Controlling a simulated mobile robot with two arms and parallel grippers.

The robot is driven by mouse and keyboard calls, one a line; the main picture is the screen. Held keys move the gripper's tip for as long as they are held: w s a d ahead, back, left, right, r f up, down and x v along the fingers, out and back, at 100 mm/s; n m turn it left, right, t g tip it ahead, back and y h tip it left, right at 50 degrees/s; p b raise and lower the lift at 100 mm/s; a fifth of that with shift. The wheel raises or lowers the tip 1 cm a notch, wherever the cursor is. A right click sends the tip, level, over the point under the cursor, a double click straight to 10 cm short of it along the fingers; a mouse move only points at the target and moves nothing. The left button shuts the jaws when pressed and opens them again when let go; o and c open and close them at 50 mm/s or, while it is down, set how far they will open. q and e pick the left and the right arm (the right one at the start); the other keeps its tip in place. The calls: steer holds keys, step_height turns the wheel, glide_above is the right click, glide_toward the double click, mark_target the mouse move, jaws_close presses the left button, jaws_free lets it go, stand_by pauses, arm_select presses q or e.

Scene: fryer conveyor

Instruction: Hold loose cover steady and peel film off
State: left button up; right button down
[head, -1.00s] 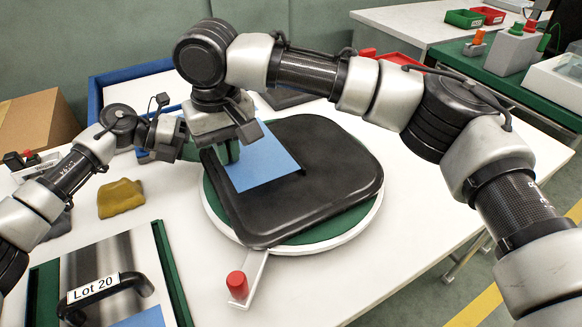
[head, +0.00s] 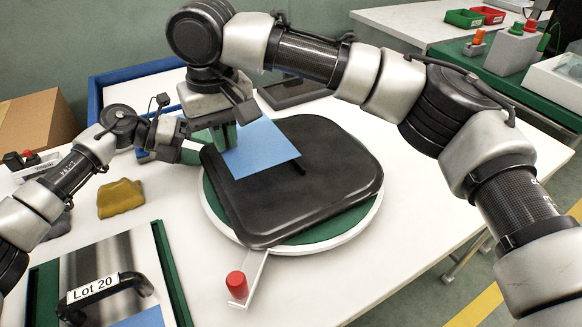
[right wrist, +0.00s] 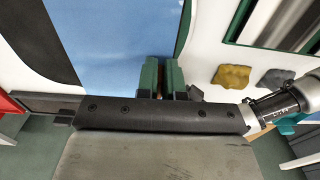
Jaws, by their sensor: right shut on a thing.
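The black loose cover (head: 320,190) lies flat on a round white turntable (head: 350,232) with a green top. A blue film (head: 260,152) is over the cover's upper left part; its left corner is at my right gripper (head: 222,138), which is shut on it. The film looks raised off the cover at that corner. In the right wrist view the film (right wrist: 115,30) reaches up to the green fingers (right wrist: 162,78). My left gripper (head: 190,148) is low beside the cover's left edge, its tips partly hidden, so I cannot tell whether it touches the cover.
A red-knobbed lever (head: 237,284) sticks out at the turntable's front. A yellow cloth (head: 121,198) lies on the left. A metal box labelled Lot 20 (head: 98,290) with a black handle stands at the front left. A blue-rimmed tray (head: 135,72) is behind. The table's right side is clear.

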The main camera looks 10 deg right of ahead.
arm_select(q)
steer(key=w+v, duration=0.1)
steer(key=v, duration=1.1)
steer(key=shift+s, duration=0.5)
